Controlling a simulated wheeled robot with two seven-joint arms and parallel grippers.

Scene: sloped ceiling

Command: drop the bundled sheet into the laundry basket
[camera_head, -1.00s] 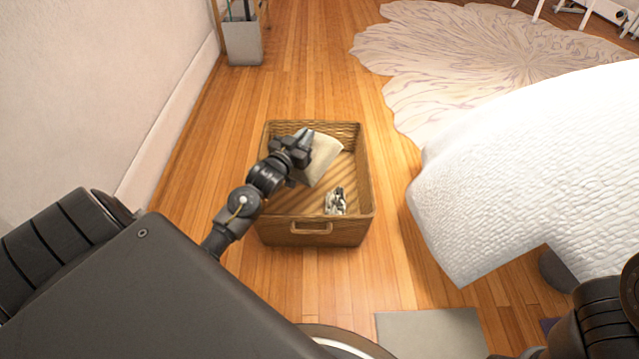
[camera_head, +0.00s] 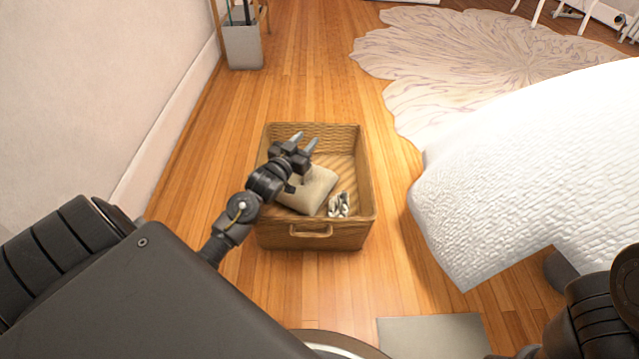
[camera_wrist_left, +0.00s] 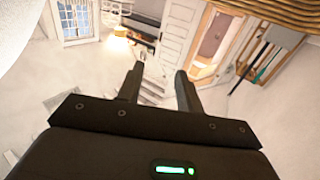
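The bundled sheet (camera_head: 312,189) is a beige, cushion-like bundle. It lies inside the wicker laundry basket (camera_head: 314,236), towards the basket's left and front part. My left gripper (camera_head: 304,143) is above the basket, over the bundle, with its fingers apart and nothing between them. In the left wrist view the gripper (camera_wrist_left: 160,78) is also open and empty, and the basket's woven rim (camera_wrist_left: 270,10) shows at the top right. The gripper and forearm hide part of the bundle. My right gripper is not in view.
A small grey and white crumpled item (camera_head: 339,205) lies in the basket beside the bundle. A white-covered bed (camera_head: 530,180) stands to the right, and a grey bin (camera_head: 243,46) by the left wall. A pale rug (camera_head: 500,55) lies behind. Wooden floor surrounds the basket.

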